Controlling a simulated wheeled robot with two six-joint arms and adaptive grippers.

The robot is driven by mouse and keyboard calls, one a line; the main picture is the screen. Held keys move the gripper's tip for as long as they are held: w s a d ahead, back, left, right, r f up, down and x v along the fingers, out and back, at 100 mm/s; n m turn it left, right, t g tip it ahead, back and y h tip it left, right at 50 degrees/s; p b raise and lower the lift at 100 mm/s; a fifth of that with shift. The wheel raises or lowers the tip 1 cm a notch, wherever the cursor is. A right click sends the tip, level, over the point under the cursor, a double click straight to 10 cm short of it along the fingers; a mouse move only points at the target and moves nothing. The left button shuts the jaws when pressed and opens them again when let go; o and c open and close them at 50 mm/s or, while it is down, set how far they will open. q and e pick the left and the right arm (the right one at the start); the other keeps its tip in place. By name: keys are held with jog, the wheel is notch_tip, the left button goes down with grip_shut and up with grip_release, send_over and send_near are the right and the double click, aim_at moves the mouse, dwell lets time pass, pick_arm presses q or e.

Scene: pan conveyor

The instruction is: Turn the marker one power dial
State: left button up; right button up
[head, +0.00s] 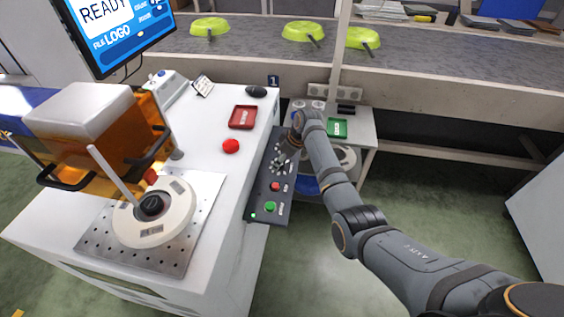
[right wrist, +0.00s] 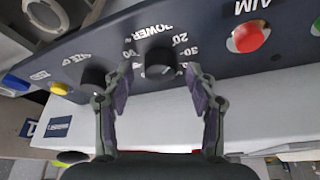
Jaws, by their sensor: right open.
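The marker one control panel (head: 257,200) is a dark slab on the side of the white cabinet, below a sign reading 1 (head: 273,80). In the right wrist view, the black power dial (right wrist: 160,61) sits under the word POWER, with numbers around it. My right gripper (right wrist: 160,80) is open, one finger on each side of the dial; I cannot tell whether they touch it. My left gripper is not in view.
A second black dial (right wrist: 93,77) is just left of the fingers, and a red AIM button (right wrist: 247,38) to the right. A green button (head: 270,207) is on the panel's near end. A red tray (head: 242,117) and red mushroom button (head: 231,146) are on the cabinet top.

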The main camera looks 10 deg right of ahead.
jog(key=shift+w+a+f, duration=0.1)
jog(key=shift+f, duration=0.15)
